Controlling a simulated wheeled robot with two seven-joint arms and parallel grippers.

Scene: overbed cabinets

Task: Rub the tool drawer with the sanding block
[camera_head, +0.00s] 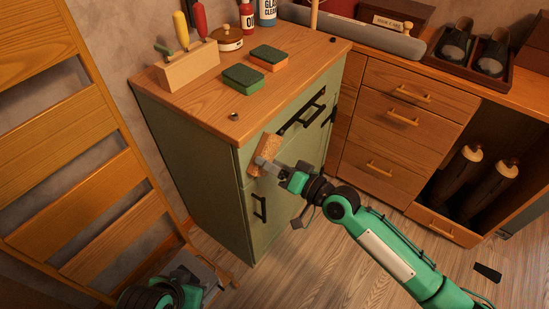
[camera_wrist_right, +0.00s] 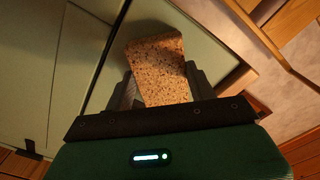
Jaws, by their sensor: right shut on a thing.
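The sanding block (camera_head: 262,153) is tan and speckled, and my right gripper (camera_head: 268,165) is shut on it. The right wrist view shows the block (camera_wrist_right: 157,70) between both fingers (camera_wrist_right: 160,90). The tool drawer (camera_head: 254,144) appears to be the top green drawer of the cabinet, with a black bar handle (camera_head: 302,111). The block is at the left end of the drawer front, left of the handle; I cannot tell whether it touches. My left gripper (camera_head: 200,280) is low at the bottom left, away from the cabinet, and its fingers are unclear.
On the cabinet's wooden top (camera_head: 205,108) are two sponges (camera_head: 243,77), a wooden tool holder (camera_head: 188,68), a lidded pot (camera_head: 228,39) and bottles (camera_head: 266,12). A slatted wooden frame (camera_head: 75,150) stands at left. Wooden drawers (camera_head: 400,115) flank the right.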

